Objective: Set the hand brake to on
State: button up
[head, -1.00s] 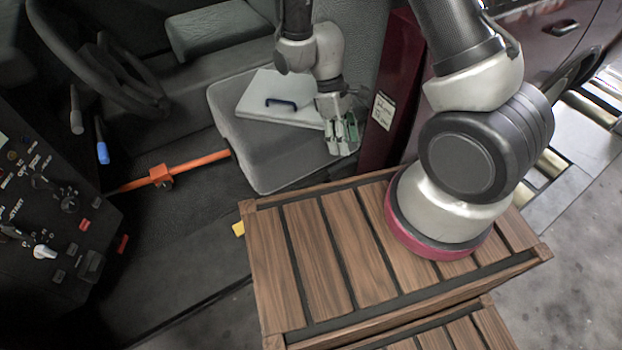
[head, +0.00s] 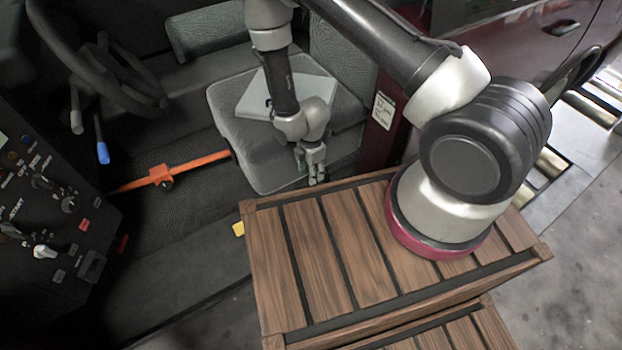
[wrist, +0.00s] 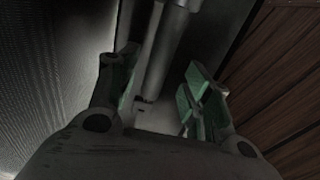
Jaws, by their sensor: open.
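My gripper (head: 314,170) points down in the head view, between the seat's front right corner and the wooden crate. It is open; its green-padded fingers stand apart in the wrist view (wrist: 162,88). A smooth grey rod (wrist: 166,48) shows between and beyond the fingers there. It looks like a lever, possibly the hand brake, but I cannot tell for sure or see whether the fingers touch it. In the head view this rod is hidden behind my gripper or the crate.
The seat (head: 235,165) holds a pale folder (head: 315,88). The slatted wooden crate (head: 285,325) stands close to my gripper. An orange bar (head: 200,162) crosses the floor. A blue-tipped lever (head: 103,153) and a control panel (head: 25,200) are at left.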

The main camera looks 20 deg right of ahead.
aim_at(327, 173)
notch_tip(327, 173, down, 5)
jog(key=shift+f, duration=0.1)
jog(key=shift+c, duration=0.3)
grip_shut()
